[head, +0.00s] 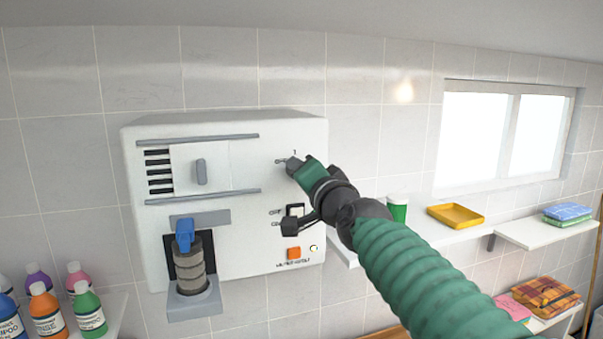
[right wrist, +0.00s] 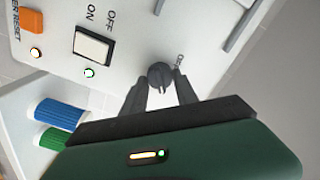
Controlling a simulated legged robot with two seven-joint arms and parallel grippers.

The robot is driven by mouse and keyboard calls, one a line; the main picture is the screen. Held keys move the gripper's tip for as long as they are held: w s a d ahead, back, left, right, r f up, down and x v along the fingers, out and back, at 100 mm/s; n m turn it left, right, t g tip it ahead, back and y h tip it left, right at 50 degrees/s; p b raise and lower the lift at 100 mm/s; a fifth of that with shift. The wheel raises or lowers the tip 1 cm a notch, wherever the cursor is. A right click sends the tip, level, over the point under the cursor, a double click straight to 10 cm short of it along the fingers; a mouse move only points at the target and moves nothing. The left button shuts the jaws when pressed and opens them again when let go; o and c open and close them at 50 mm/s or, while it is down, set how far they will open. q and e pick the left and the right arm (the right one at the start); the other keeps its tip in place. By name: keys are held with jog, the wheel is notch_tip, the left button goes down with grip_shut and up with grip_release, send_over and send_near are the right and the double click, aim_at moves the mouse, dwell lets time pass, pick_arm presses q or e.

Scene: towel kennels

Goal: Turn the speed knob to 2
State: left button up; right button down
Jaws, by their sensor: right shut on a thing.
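The dark speed knob (right wrist: 160,75) is on the front of the white wall unit (head: 250,150), at its upper right in the head view. My right gripper (head: 291,165) reaches it from the right and covers most of it there. In the right wrist view my right gripper (right wrist: 161,88) has its two dark fingers on either side of the knob, shut on it. A small "1" shows above the knob in the head view. The fingers hide part of the dial marks, and I cannot tell which number the knob points to. My left gripper is not in view.
Below the knob are a power switch (right wrist: 93,46), a lit lamp (head: 313,248) and an orange reset button (head: 293,253). A blue-topped canister (head: 189,262) sits at the unit's lower left. Shampoo bottles (head: 47,310) stand on the left; a shelf with a yellow tray (head: 455,215) is right.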

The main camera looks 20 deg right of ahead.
jog(key=shift+f+m, duration=0.1)
jog(key=shift+m, duration=0.5)
jog(key=c, duration=1.1)
grip_release()
jog(key=shift+o, duration=0.7)
jog(key=shift+w, duration=0.15)
